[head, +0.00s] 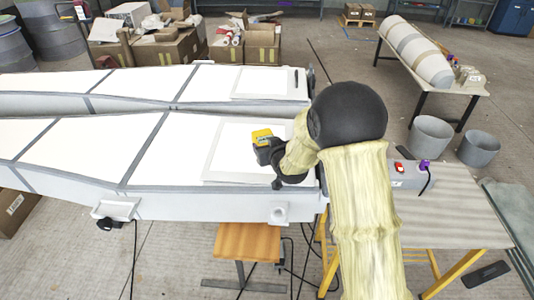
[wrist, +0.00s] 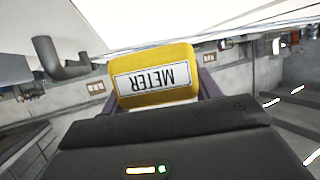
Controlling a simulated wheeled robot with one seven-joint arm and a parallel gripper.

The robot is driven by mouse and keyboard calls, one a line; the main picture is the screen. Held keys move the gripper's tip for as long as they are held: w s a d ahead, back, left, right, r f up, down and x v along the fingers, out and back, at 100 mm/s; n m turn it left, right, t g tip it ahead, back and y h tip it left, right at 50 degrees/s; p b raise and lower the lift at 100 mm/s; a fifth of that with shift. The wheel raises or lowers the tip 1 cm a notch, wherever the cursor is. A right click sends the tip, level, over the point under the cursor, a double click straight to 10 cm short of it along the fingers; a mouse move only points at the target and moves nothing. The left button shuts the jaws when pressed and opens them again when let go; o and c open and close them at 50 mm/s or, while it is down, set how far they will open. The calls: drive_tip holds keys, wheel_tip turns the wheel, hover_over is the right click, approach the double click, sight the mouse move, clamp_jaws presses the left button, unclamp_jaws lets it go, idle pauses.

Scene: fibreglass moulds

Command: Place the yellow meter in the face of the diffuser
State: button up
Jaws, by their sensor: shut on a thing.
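The yellow meter (head: 262,136) is a small yellow block at the end of my arm in the head view, above the right end of the white mould. My gripper (head: 266,148) is shut on the meter and points left. Dark fingers show at both sides of the meter in the wrist view. I cannot tell for certain which thing is the diffuser. My arm hides part of the area behind it.
Long white moulds (head: 60,140) with grey seams fill the left. A table (head: 450,205) with yellow legs stands at the right, a wooden stool (head: 247,241) below the near mould. Two grey buckets (head: 430,135) stand right. A long tapered piece (head: 415,50) lies on a back table.

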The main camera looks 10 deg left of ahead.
drive_tip(key=shift+r, duration=0.1)
drive_tip(key=shift+f, duration=1.85)
drive_tip(key=shift+f, duration=0.1)
drive_tip(key=shift+f, duration=0.1)
drive_tip(key=o, duration=1.1)
drive_tip(key=shift+c, duration=0.2)
